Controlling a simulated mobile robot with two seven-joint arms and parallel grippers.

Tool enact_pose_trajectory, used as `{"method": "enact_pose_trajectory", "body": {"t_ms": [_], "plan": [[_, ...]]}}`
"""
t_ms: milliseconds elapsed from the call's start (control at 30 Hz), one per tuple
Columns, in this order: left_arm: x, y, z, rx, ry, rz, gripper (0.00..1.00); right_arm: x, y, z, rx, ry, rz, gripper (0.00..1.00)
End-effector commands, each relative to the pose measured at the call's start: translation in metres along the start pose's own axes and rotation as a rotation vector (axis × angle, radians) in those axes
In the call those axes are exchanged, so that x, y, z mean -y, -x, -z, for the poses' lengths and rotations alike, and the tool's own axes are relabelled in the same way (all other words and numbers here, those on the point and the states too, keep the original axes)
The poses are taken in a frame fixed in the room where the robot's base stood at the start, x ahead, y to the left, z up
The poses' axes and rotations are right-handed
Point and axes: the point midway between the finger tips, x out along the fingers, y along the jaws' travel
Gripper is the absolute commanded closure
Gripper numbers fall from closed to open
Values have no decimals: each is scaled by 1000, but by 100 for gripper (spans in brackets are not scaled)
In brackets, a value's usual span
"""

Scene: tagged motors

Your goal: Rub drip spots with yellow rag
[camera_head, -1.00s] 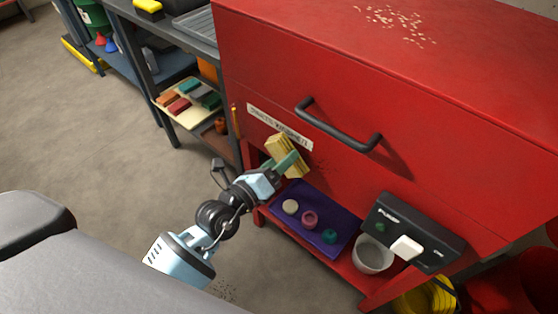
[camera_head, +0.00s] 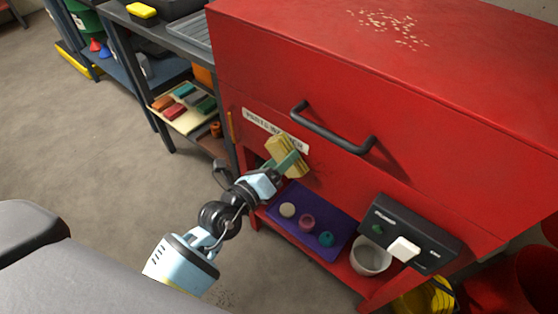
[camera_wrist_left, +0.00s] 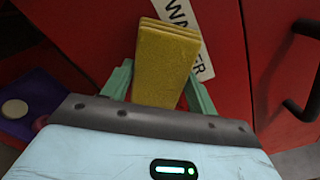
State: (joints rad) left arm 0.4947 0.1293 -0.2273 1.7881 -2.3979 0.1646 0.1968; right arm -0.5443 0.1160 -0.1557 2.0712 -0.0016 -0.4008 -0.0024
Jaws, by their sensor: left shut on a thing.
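My left gripper (camera_head: 281,169) is shut on the folded yellow rag (camera_head: 285,152), held against or close to the front of the red parts washer (camera_head: 262,85), just below its white label (camera_head: 272,128). In the left wrist view the rag (camera_wrist_left: 165,62) stands up between the green fingers and covers part of the label (camera_wrist_left: 186,25); whether it touches the red panel I cannot tell. Any drip spots behind the rag are hidden. Pale speckles (camera_head: 395,28) lie on the washer's top. My right gripper is not in view.
A black handle (camera_head: 333,131) sticks out to the right of the rag. Below are a purple mat (camera_head: 288,226) with small round items, a white bowl (camera_head: 369,258) and a black pump switch box (camera_head: 411,232). A shelf with coloured blocks (camera_head: 184,102) stands left.

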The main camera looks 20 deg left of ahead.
Motion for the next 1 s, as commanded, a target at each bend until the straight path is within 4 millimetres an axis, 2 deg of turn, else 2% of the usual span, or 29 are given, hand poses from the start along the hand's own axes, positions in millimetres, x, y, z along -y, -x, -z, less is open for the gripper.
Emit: {"method": "enact_pose_trajectory", "body": {"t_ms": [433,800,1000], "plan": [[24,2,23,1,2,1,60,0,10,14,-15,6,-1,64],[28,2,29,0,1,0,60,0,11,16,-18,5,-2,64],[38,1,39,-1,2,1,60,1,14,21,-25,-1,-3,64]]}}
